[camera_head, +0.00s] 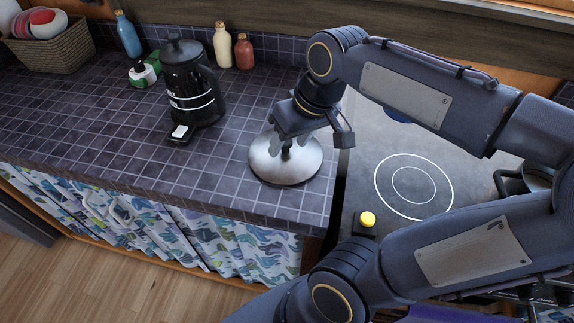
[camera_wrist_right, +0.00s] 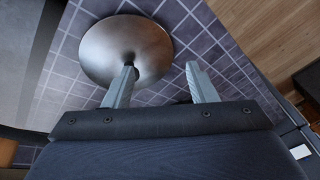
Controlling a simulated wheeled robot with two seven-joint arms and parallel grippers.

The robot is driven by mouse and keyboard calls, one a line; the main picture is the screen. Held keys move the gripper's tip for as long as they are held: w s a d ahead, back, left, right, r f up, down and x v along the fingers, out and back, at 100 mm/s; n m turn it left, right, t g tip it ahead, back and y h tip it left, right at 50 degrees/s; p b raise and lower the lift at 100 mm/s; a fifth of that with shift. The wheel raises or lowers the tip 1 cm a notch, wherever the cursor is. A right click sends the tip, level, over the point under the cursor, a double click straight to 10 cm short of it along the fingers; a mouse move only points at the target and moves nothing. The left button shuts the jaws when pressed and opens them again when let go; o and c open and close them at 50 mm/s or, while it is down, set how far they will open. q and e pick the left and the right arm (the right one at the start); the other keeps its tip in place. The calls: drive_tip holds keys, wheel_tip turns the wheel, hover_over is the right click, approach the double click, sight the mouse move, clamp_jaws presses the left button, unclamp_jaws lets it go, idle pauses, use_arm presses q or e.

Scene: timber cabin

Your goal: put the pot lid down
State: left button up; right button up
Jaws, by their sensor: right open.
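The round metal pot lid (camera_head: 268,165) rests flat on the dark tiled counter, near its right end beside the stove. Its dark knob points up. My right gripper (camera_head: 289,142) is over the lid, close to the knob, with its fingers apart. In the right wrist view the lid (camera_wrist_right: 105,45) lies beyond the fingers of the open gripper (camera_wrist_right: 164,82). The knob there shows by the tip of the left-hand finger, not clearly between the two. My left gripper is not in view.
A dark stove hob (camera_head: 385,150) adjoins the counter on the right, with part of a pot (camera_head: 540,177) at its right edge. A black coffee maker (camera_head: 188,85), bottles (camera_head: 222,45) and a basket (camera_head: 52,50) stand farther back. Counter left of the lid is clear.

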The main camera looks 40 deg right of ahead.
drive_tip(key=s+a+f+t+y, duration=0.1)
drive_tip(key=s+a+f+t, duration=0.1)
drive_tip(key=s+a+f, duration=0.3)
drive_tip(key=shift+s+a+y, duration=0.4)
drive_tip(key=shift+s+a, duration=0.65)
drive_tip(key=shift+s, duration=0.2)
drive_tip(key=shift+c, duration=0.2)
